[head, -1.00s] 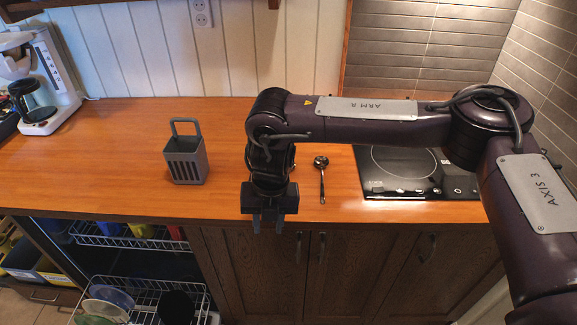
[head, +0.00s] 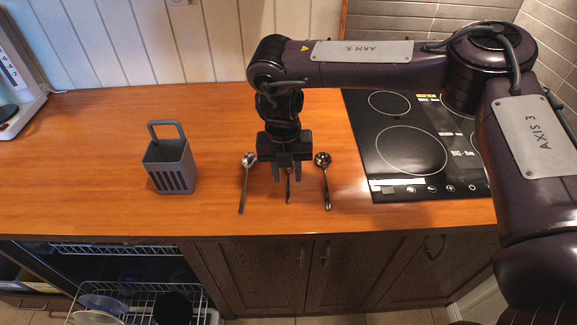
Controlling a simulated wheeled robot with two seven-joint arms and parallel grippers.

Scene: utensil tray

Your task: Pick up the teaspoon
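Three metal utensils lie on the wooden counter. The left utensil (head: 243,184) has a rounded bowl at its far end, and the right utensil (head: 325,184) has a round, deeper-looking bowl. The middle utensil (head: 288,192) shows only part of its handle; its far end is hidden behind my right gripper. I cannot tell for certain which one is the teaspoon. My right gripper (head: 287,176) points down over the middle utensil, fingers apart, with the handle showing between them. Whether they touch it is unclear. My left gripper is not in view.
A grey slotted utensil holder (head: 170,168) with a raised handle stands on the counter (head: 100,190) at left. A black cooktop (head: 405,150) is at right. An open dishwasher rack (head: 120,300) sits below the counter's front edge. Bare counter lies between holder and utensils.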

